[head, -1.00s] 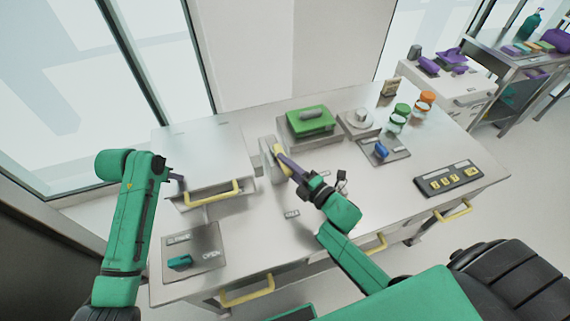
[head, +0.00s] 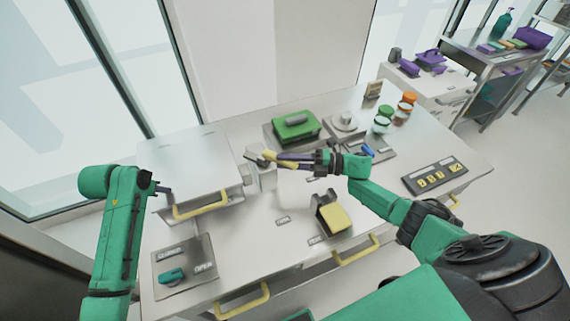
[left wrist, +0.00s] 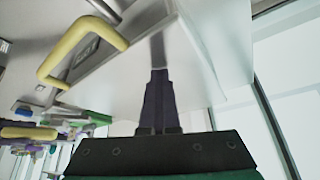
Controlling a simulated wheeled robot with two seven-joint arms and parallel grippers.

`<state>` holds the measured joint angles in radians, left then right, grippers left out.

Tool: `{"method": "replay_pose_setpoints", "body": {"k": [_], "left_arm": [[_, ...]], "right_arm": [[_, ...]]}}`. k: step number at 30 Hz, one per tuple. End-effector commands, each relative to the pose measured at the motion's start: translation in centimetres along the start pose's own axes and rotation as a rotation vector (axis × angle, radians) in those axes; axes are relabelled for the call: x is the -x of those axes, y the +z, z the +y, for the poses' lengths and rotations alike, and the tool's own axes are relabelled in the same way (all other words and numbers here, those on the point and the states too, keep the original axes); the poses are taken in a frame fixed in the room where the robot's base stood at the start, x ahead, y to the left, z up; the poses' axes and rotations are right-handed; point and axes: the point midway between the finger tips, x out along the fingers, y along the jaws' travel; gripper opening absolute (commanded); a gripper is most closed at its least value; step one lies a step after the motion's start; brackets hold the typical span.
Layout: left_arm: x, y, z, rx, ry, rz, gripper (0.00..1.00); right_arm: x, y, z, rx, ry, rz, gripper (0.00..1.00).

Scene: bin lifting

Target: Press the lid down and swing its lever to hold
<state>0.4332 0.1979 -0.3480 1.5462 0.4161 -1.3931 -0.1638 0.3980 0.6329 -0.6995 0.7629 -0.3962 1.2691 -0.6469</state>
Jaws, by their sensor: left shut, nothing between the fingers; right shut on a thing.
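The lid (head: 185,160) is a broad pale plate with a yellow handle (head: 202,200) at its front, on the left of the bench. It appears lowered. My left gripper (head: 168,190) is shut and empty at the lid's left front corner. In the left wrist view its dark fingers (left wrist: 158,95) lie over the pale lid; exact contact is unclear. The lever (head: 284,161) is yellow and stands at a pale block (head: 263,178) beside the lid's right edge. My right gripper (head: 280,159) is shut on the lever, which lies nearly level; the fingers partly hide it.
A green box (head: 296,126) and a round grey dial (head: 343,122) stand behind the right gripper. A dark holder with a yellow block (head: 333,216) sits in front. A panel with a teal switch (head: 173,275) is at front left.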

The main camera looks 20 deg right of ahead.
Motion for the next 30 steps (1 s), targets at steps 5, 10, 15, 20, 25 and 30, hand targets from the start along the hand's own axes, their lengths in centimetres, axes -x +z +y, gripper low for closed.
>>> {"method": "replay_pose_setpoints", "body": {"k": [5, 10, 15, 20, 25, 30], "left_arm": [[-0.49, 0.63, 0.34, 0.001, 0.010, -0.016, 0.00], [-0.50, 0.63, 0.31, 0.002, 0.009, -0.016, 0.00], [-0.50, 0.62, 0.28, 0.002, 0.009, -0.016, 0.00], [-0.49, 0.61, 0.25, 0.002, 0.008, -0.015, 0.00], [-0.47, 0.62, 0.23, 0.002, 0.007, -0.016, 0.00], [-0.46, 0.66, 0.16, 0.002, 0.006, -0.017, 0.00]], "right_arm": [[-0.10, 0.18, 0.03, 0.001, 0.002, 0.056, 0.00], [0.00, 0.21, 0.15, 0.000, 0.002, 0.076, 0.00], [0.02, 0.18, 0.20, 0.000, 0.004, 0.080, 0.00], [0.02, 0.17, 0.23, 0.000, 0.004, 0.080, 0.00], [0.08, 0.23, 0.21, 0.000, 0.003, 0.078, 0.62], [0.15, 0.29, 0.14, 0.000, 0.001, 0.075, 0.62]]}}
